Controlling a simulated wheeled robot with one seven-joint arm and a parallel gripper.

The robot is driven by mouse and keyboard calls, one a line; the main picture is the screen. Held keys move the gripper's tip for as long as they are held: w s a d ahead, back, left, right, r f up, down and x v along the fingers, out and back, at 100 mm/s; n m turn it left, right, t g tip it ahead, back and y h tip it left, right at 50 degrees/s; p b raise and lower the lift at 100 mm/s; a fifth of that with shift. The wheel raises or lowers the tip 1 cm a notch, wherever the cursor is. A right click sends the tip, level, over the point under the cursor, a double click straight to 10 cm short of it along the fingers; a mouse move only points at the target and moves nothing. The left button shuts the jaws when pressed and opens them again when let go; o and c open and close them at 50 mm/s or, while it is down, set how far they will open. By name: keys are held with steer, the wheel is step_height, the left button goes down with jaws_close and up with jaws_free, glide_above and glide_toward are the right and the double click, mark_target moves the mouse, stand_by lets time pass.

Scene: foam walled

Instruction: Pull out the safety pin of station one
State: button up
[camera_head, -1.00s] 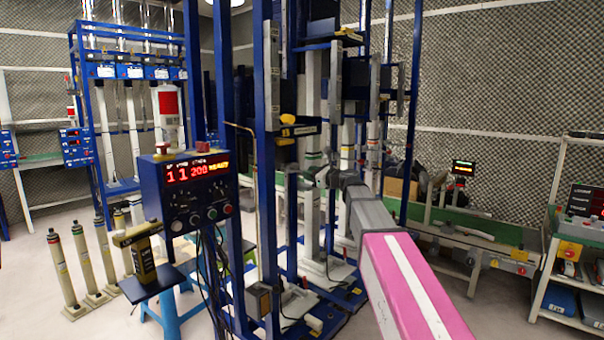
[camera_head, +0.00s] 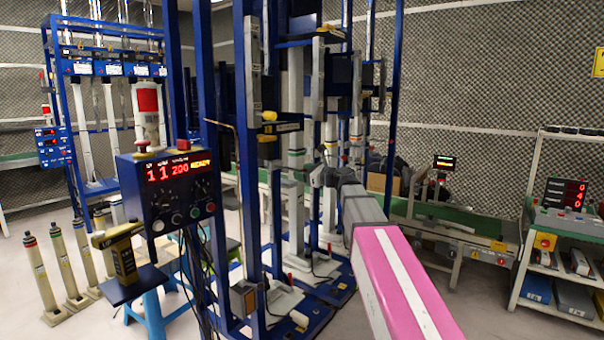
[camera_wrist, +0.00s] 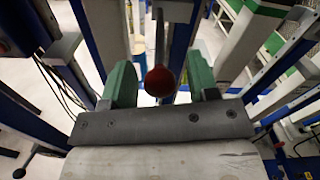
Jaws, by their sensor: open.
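A red round knob (camera_wrist: 160,81), which looks like the head of the safety pin, shows in the wrist view between the two green fingers of my gripper (camera_wrist: 163,86). A grey vertical bar shows just beyond it. The fingers are open, one on each side of the knob, with a gap visible on both sides. In the head view my gripper (camera_head: 320,176) is small, in front of the columns of the blue station frame (camera_head: 247,150). The pin cannot be made out there. The station's control box (camera_head: 170,188) shows red digits and yellow text reading READY.
Blue uprights stand close around my gripper. A small table (camera_head: 128,287) with a yellow-and-black device stands at the left, near several pale cylinders (camera_head: 68,262) on the floor. A green conveyor (camera_head: 455,222) and a shelf rack (camera_head: 565,228) are at the right.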

steer(key=v, duration=1)
steer(key=s+f+n+g+h, duration=0.3)
steer(key=f+n, duration=0.2)
steer(key=f, duration=0.8)
steer(key=s+f+n+g+h, duration=0.25)
steer(key=s+f+n, duration=0.2)
steer(key=f, duration=0.75)
steer(key=s+d+f+n+g+h, duration=0.2)
steer(key=s+d+f+n+h, duration=0.2)
steer(key=f, duration=0.6)
steer(key=s+d+f+n+g+h, duration=0.3)
steer(key=s+d+f+n+h, duration=0.1)
steer(key=s+f+n, duration=0.5)
step_height(320, 180, down, 2)
steer(key=shift+s+d+f+h, duration=0.1)
steer(key=shift+s+d+h, duration=0.2)
steer(key=shift+s, duration=0.6)
steer(key=shift+a+g, duration=0.1)
steer(key=shift+g, duration=0.15)
